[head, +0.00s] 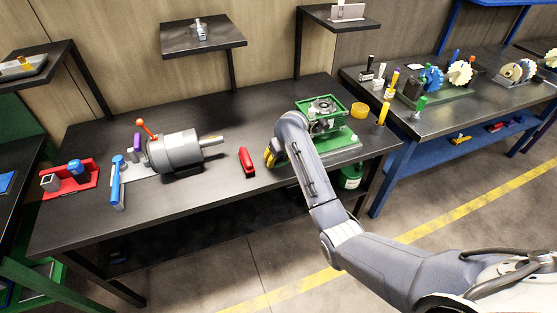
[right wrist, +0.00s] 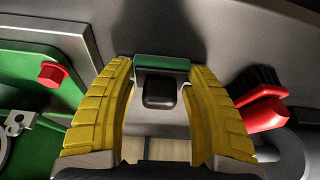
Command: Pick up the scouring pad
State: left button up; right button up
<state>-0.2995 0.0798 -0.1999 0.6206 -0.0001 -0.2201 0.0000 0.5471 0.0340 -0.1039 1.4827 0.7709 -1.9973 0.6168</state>
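In the right wrist view, a block with a green face and a dark knob, which looks like the scouring pad (right wrist: 162,64), lies between the yellow fingertips of my right gripper (right wrist: 161,72). The fingers stand apart, one on each side, with their tips close to its ends. I cannot tell whether they press on it. In the head view my right gripper (head: 270,157) is low over the dark workbench (head: 220,183), left of the green fixture, and the pad is hidden behind it. My left gripper is not in view.
A red brush (head: 246,161) with black bristles lies just left of the gripper; the right wrist view also shows it (right wrist: 264,112). The green fixture (head: 340,146) stands close on the right. A grey motor (head: 174,150) is farther left. The bench's front middle is clear.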

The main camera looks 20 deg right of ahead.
jog(key=c, duration=0.6)
jog(key=shift+r, duration=0.1)
notch_tip(320, 180, up, 10)
jog(key=shift+f, duration=0.1)
dwell(0.4)
